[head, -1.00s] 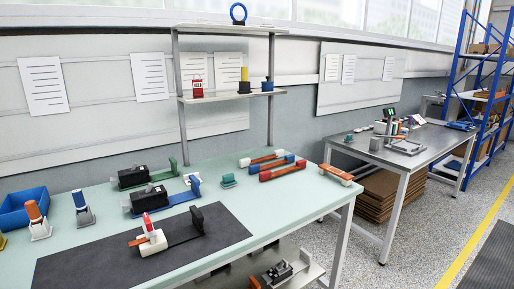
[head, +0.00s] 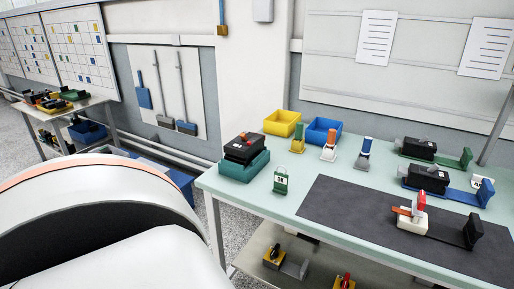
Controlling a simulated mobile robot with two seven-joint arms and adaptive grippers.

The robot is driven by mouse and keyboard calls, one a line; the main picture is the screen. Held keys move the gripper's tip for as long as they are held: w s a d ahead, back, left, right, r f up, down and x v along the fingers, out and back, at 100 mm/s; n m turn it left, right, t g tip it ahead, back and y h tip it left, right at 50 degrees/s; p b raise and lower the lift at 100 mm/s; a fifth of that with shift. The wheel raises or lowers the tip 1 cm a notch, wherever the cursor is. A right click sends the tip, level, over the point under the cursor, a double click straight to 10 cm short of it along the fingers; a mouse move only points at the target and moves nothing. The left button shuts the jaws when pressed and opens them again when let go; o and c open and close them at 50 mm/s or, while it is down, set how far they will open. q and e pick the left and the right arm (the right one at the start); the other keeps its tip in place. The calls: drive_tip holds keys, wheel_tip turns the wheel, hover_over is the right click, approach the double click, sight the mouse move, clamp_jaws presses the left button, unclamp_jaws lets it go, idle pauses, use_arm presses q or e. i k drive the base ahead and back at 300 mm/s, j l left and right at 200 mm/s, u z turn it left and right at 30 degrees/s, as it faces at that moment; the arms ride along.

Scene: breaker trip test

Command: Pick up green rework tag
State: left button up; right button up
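A small green tag (head: 281,182) with a white label and a loop on top stands upright near the left front edge of the light green workbench (head: 232,190). The lettering on its label is too small to read surely. It is just right of a green block (head: 244,169) that bears a black device with a red part (head: 243,147). Nothing touches the tag. Neither of my grippers is in view.
A large white rounded part of my own body fills the lower left. Yellow (head: 282,122) and blue (head: 321,131) bins stand at the back. A dark mat (head: 340,207) with a red-handled device (head: 411,215) lies to the right. Another table (head: 75,108) stands far left.

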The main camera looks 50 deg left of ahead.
sight(281, 181)
drive_tip(key=u, duration=1.5)
